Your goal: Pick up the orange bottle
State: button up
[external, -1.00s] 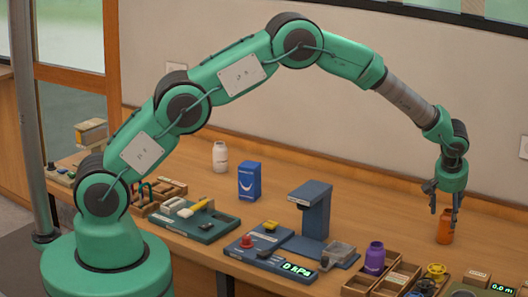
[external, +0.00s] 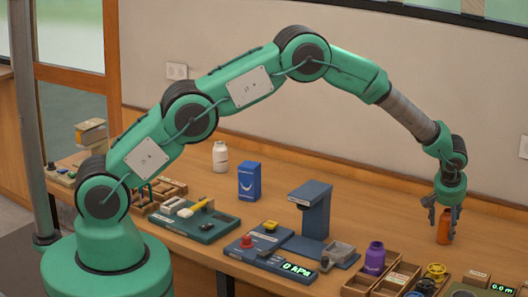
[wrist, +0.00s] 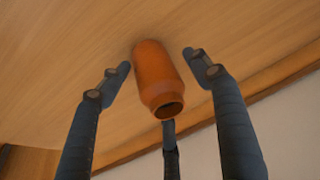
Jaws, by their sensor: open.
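The orange bottle (external: 444,228) stands upright on the wooden bench at the right. In the wrist view the bottle (wrist: 157,75) shows its dark open mouth towards the camera. My gripper (external: 444,222) is lowered over the bottle with its fingers pointing down around it. In the wrist view my gripper (wrist: 158,68) has one finger left of the bottle and one right, each with a visible gap. A third finger shows behind the mouth; whether it touches the bottle is unclear. The gripper is open.
A purple bottle (external: 375,257) stands in a wooden tray near the bench's front edge. A blue stand (external: 312,212), a blue box (external: 249,182) and a white bottle (external: 220,157) are further left. The bench behind the orange bottle is clear.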

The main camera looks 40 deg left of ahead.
aim_at(449, 210)
dwell(0.5)
jog(key=c, duration=1.2)
jog(key=shift+r, duration=0.15)
jog(key=shift+c, duration=0.2)
jog(key=shift+r, duration=0.6)
notch_tip(449, 210, up, 2)
jog(key=shift+r, duration=0.2)
jog(key=s+a+r, duration=0.1)
jog(key=s+a, duration=0.8)
jog(key=s, duration=0.4)
jog(key=shift+a+p, duration=0.2)
jog(key=shift+p, duration=0.15)
